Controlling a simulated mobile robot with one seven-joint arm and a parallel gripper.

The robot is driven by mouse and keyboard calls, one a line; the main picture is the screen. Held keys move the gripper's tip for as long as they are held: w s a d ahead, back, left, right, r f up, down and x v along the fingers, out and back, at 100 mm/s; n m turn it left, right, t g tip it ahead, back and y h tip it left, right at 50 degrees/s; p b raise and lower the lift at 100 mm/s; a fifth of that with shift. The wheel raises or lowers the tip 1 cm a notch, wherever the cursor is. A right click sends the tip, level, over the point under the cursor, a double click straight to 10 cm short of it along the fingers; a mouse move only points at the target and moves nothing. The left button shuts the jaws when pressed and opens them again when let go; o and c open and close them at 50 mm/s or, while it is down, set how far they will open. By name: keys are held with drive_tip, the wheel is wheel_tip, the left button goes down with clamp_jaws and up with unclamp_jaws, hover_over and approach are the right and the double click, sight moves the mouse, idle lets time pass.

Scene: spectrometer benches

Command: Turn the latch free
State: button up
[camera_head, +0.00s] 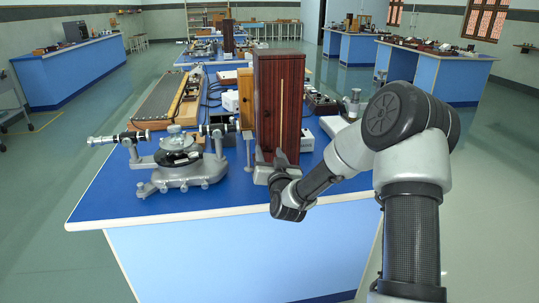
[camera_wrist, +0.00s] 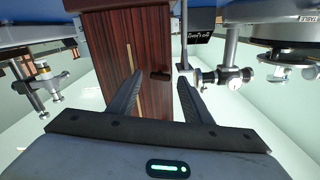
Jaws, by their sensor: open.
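A tall dark red-brown wooden cabinet (camera_head: 280,95) stands upright on the blue bench, with a pale vertical strip on its front. In the wrist view its front face (camera_wrist: 108,50) fills the upper middle. In the head view my gripper (camera_head: 279,160) is low in front of the cabinet, and the latch is not clearly visible there.
A grey spectrometer (camera_head: 180,160) stands on the bench left of the cabinet, close to my gripper's side. A long wooden apparatus (camera_head: 170,100) lies behind it. White boxes and small instruments crowd around the cabinet. The bench's front edge (camera_head: 230,215) is clear.

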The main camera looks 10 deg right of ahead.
drive_tip(key=c, duration=1)
drive_tip(key=shift+a+f+n+b, duration=0.15)
drive_tip(key=shift+f+n+b, duration=0.1)
drive_tip(key=shift+n+b, duration=0.75)
drive_tip(key=shift+c, duration=0.3)
drive_tip(key=shift+b, duration=0.55)
drive_tip(key=shift+r+n, duration=0.25)
drive_tip(key=shift+n, duration=0.15)
drive_tip(key=o, duration=1.1)
drive_tip(key=shift+c, duration=0.2)
